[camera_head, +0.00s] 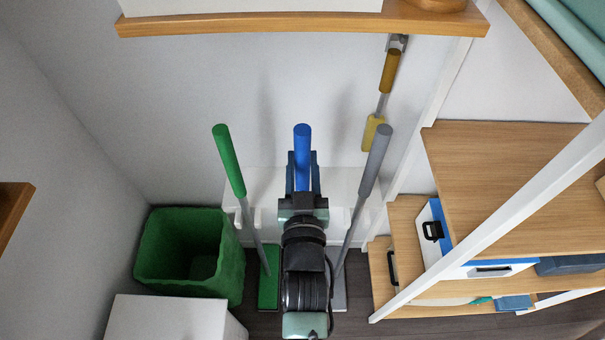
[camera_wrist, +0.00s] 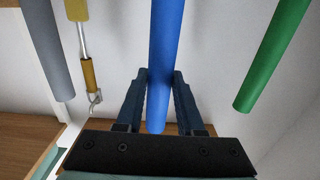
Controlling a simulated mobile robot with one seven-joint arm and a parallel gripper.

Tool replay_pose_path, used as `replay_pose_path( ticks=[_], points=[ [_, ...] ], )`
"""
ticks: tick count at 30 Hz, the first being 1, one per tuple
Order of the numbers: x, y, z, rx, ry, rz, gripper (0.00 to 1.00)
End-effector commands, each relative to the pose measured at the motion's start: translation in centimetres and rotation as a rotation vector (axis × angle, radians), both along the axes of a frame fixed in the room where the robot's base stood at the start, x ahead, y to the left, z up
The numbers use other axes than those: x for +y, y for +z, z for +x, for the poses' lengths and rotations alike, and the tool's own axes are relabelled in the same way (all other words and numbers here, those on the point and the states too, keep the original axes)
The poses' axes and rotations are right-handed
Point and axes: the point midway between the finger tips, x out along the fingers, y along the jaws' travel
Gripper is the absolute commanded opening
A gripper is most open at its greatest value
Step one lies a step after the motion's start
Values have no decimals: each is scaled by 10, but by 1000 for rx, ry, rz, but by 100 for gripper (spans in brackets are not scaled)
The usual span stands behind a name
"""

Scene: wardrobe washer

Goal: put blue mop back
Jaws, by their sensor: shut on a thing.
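The blue mop (camera_head: 302,145) shows its blue handle upright in the middle of the head view, between a green-handled mop (camera_head: 229,160) and a grey-handled mop (camera_head: 375,160). My gripper (camera_head: 302,160) is shut on the blue handle, with one finger on each side. In the wrist view the blue handle (camera_wrist: 166,60) runs between the two fingers. My arm hides the lower part and head of the blue mop. A white rack (camera_head: 345,185) stands at the wall behind the mops, and I cannot tell whether the blue mop sits in it.
A green bin (camera_head: 150,245) stands on the left, behind a white box (camera_head: 165,320). Wooden shelves (camera_head: 500,185) with a white frame are on the right. A wooden shelf (camera_head: 300,24) is above. A yellow-handled tool (camera_head: 389,70) hangs on the wall.

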Motion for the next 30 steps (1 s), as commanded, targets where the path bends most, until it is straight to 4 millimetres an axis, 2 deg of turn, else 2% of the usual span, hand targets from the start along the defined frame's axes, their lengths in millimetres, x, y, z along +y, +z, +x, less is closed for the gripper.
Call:
replay_pose_path(
  ticks=[10,18,30],
  points=[
    [0,2,28,-13,-1,1,0],
    [0,-13,27,-10,-1,1,0],
    [0,-14,27,-11,-1,0,0]
  ],
)
